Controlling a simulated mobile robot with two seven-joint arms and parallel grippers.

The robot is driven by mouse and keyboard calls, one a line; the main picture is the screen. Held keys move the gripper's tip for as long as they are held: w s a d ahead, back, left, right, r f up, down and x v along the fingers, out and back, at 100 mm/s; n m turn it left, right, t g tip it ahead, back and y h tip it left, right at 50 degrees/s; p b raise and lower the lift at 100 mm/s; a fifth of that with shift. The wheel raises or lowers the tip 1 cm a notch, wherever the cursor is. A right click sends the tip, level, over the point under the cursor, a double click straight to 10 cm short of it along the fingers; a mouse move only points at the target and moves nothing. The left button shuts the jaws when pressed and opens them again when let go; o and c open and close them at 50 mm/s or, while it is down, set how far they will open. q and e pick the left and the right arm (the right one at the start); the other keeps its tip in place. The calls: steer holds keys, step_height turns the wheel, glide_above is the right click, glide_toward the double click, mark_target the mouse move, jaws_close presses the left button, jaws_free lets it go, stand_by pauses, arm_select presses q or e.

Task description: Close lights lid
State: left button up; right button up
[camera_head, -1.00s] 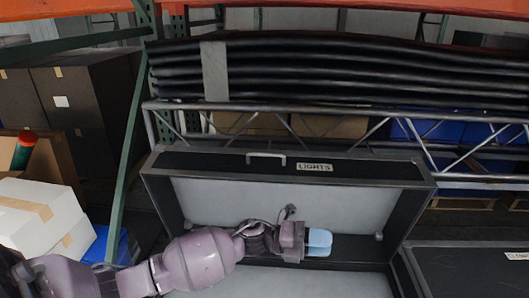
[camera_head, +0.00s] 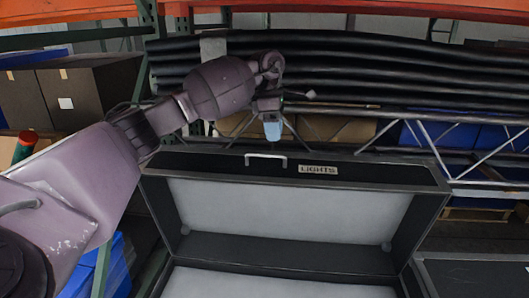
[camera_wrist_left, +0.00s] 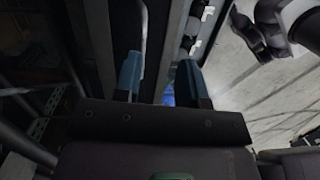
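The lights case lid (camera_head: 380,177) stands raised in the head view, dark with a pale inner panel, a "LIGHTS" label (camera_head: 318,170) and a light handle (camera_head: 266,156) on its top edge. The lower part of the case is cut off by the bottom of the picture. My left gripper (camera_head: 272,130) is just above and behind the handle, pointing down, and appears apart from the lid. In the left wrist view its blue fingers (camera_wrist_left: 160,80) are spread with a gap between them and hold nothing. My right gripper is not in view.
A green rack post with orange beams stands at the left. Brown boxes (camera_head: 75,95) stand at far left. Another dark case (camera_head: 470,275) is at the lower right.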

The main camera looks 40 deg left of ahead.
arm_select(q)
steer(key=a+r+y, duration=0.2)
steer(key=a+r, duration=0.2)
steer(key=f, duration=0.5)
steer(key=f+b, duration=0.1)
steer(key=f, duration=0.4)
steer(key=shift+s+d+f, duration=0.1)
steer(key=shift+s+f, duration=0.1)
steer(key=shift+f, duration=0.15)
jaws_close()
